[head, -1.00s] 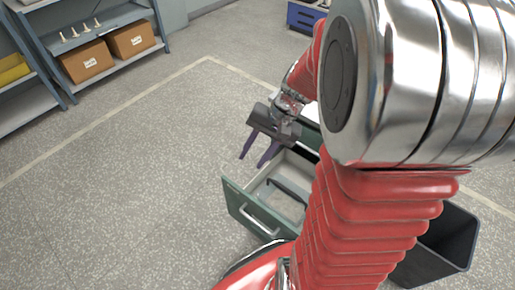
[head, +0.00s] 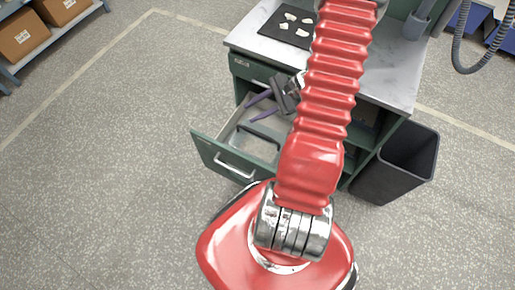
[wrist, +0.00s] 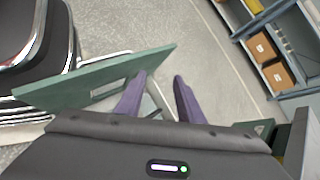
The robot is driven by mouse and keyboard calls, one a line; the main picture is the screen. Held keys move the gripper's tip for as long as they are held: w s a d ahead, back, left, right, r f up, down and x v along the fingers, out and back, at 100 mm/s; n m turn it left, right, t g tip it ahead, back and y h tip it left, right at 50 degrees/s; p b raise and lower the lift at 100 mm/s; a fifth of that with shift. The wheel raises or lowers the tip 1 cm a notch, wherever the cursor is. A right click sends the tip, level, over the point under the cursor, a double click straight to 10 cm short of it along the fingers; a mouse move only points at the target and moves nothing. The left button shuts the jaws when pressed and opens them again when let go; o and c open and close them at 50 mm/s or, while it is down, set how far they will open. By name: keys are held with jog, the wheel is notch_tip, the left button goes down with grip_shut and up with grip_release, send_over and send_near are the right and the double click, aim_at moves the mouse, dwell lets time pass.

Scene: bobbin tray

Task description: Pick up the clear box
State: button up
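I cannot make out the clear box for certain in either view. An open green drawer (head: 222,158) with a pale inside juts from the workbench. A dark, bent bar-like thing (head: 262,134) lies in it; whether it belongs to a clear box I cannot tell. My gripper (head: 256,107) is over the back of the drawer, its two purple fingers apart with nothing seen between them. The wrist view also shows the spread fingers (wrist: 160,77), with the drawer's green front (wrist: 85,82) beyond them; the gripper body hides much of the drawer's inside.
The workbench (head: 390,85) has a pale top with a black mat (head: 287,27) holding several whitish pieces. A dark bin (head: 398,165) stands at its right. A shelf with brown cartons (head: 22,35) is at the upper left. The floor at left is clear.

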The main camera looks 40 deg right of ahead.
jog(key=s+d+f+m+t+h, duration=0.1)
jog(key=s+d+f+m+t, duration=0.15)
jog(key=f, duration=0.35)
jog(key=s+d+f+m+t, duration=0.2)
jog(key=d+f+m, duration=0.2)
jog(key=f, duration=0.1)
jog(key=m+t+h, duration=0.2)
jog(key=m+h, duration=0.1)
jog(key=m, duration=0.3)
send_near(258, 136)
jog(key=s+d, duration=0.2)
jog(key=s, duration=0.1)
jog(key=shift+a+f+n, duration=0.1)
jog(key=shift+f+n, duration=0.05)
jog(key=shift+n, duration=0.1)
jog(key=shift+w, duration=0.1)
jog(key=x, duration=0.8)
jog(key=shift+w, duration=0.25)
jog(key=shift+w+a, duration=0.1)
jog(key=shift+x, duration=2.55)
